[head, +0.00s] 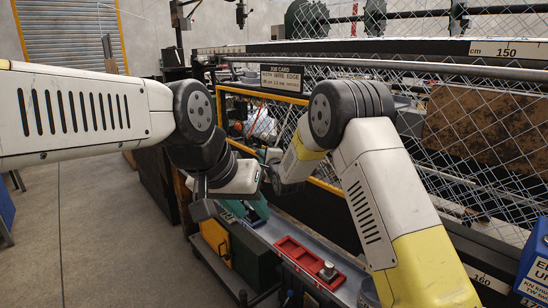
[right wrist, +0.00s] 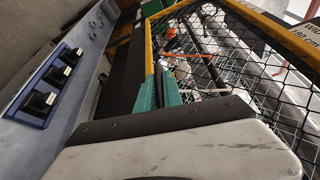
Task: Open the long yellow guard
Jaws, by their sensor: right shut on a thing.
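The long yellow guard (head: 262,93) is a yellow-edged frame with wire mesh, in the middle of the head view behind my arms. Its yellow edge and mesh fill the upper right of the right wrist view (right wrist: 149,45). My right gripper (right wrist: 160,88) has its green fingers at the yellow edge and is shut on the guard there; the exact contact is partly hidden. In the head view my right wrist is left of the elbow, over the guard's lower part. My left gripper (head: 204,205) hangs lower, left of the guard and apart from it; its jaw opening is unclear.
A job card sign (head: 281,78) is above the guard. A red tray (head: 308,262) lies on the bench below. A blue box (head: 535,262) is at right. Floor is clear at left.

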